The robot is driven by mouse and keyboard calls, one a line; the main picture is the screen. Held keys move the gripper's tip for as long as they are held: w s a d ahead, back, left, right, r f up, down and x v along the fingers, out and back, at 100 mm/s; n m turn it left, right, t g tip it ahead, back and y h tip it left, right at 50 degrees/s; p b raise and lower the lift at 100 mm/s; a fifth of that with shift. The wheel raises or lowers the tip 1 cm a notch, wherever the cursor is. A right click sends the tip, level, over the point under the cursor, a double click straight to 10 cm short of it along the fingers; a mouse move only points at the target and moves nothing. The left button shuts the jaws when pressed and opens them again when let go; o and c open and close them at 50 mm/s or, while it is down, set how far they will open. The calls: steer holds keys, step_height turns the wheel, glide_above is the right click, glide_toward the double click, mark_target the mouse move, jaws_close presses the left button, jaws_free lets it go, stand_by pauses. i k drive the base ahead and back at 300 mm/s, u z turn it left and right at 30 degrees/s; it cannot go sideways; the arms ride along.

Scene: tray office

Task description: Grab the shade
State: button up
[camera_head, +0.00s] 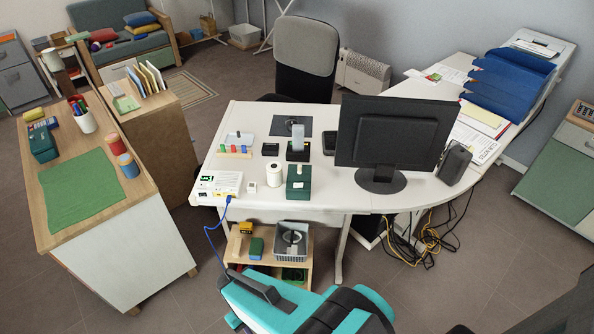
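Nothing in view is plainly a shade. A pale grey upright piece (298,130) stands on a dark base on the white desk (340,195), left of the monitor. It is too small to tell whether it is a shade. Teal and black parts of my own body show at the bottom middle. I cannot make out my gripper's fingertips anywhere.
A black monitor (395,130) and a speaker (454,162) stand on the desk. A wooden cabinet with a green mat (80,190) stands at left. A low shelf (265,262) is under the desk's front. Loose cables (428,243) lie on the floor at right.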

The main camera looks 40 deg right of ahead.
mark_target(273, 169)
steer(key=z, duration=1)
steer(key=k, duration=0.95)
steer(key=i, duration=0.9)
